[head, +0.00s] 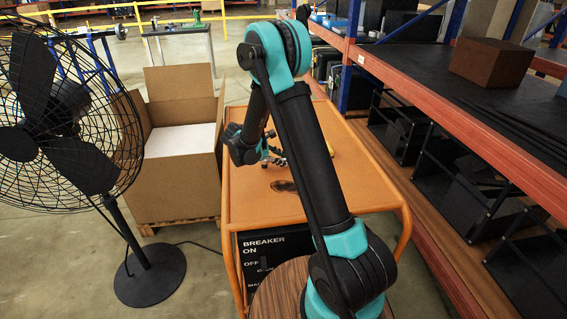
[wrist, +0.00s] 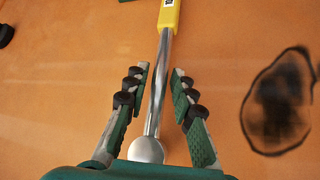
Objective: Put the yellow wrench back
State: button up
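The yellow wrench (wrist: 168,18) lies on the orange cart top in the wrist view. It has a yellow handle at the top edge, a bare metal shaft and a round metal head near my palm. My gripper (wrist: 159,72) is open, with one finger on each side of the shaft and a visible gap on both sides. In the head view my gripper (head: 268,152) is low over the cart top, and a small yellow bit of the wrench (head: 330,149) shows beside my arm. My arm hides the rest of it.
The orange cart (head: 240,205) has a dark stain (wrist: 278,100) right of the wrench. A small black object (wrist: 5,34) lies left. A black fan (head: 60,120) and a cardboard box (head: 180,180) stand left; a rack (head: 440,105) with black bins runs along the right.

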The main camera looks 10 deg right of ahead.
jog(key=shift+c, duration=0.2)
grip_shut()
jog(key=shift+r, duration=0.15)
